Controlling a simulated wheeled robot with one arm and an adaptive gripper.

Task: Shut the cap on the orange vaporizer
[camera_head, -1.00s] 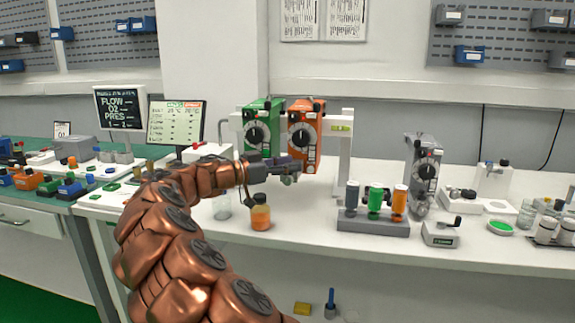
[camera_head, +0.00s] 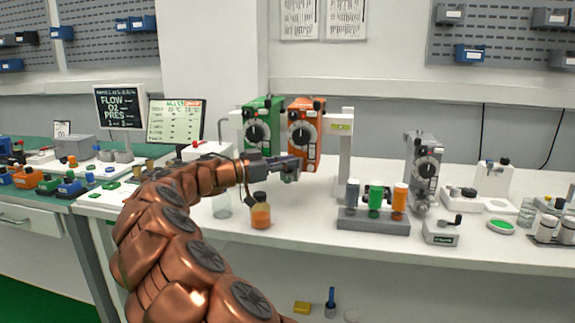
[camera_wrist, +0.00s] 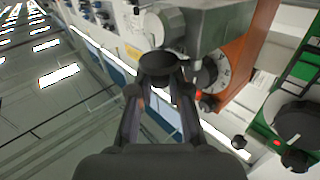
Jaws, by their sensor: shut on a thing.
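The orange vaporizer (camera_head: 301,135) stands on the rear of the bench, right of the green vaporizer (camera_head: 262,130). It has a black dial on its front. My gripper (camera_head: 291,168) is in front of its lower part and hides its lower front. In the wrist view the orange vaporizer (camera_wrist: 243,62) is tilted, with a grey block (camera_wrist: 195,27) at its front. A dark round cap (camera_wrist: 157,62) is beside this block, between the fingertips of my gripper (camera_wrist: 158,76), which is shut on it. Whether the cap meets the block squarely cannot be told.
A bottle of orange liquid (camera_head: 261,215) and a clear jar (camera_head: 221,206) stand below my gripper. A rack of coloured vials (camera_head: 374,222) and a grey vaporizer (camera_head: 424,170) are to the right. A white post (camera_head: 346,155) stands close right of the orange vaporizer.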

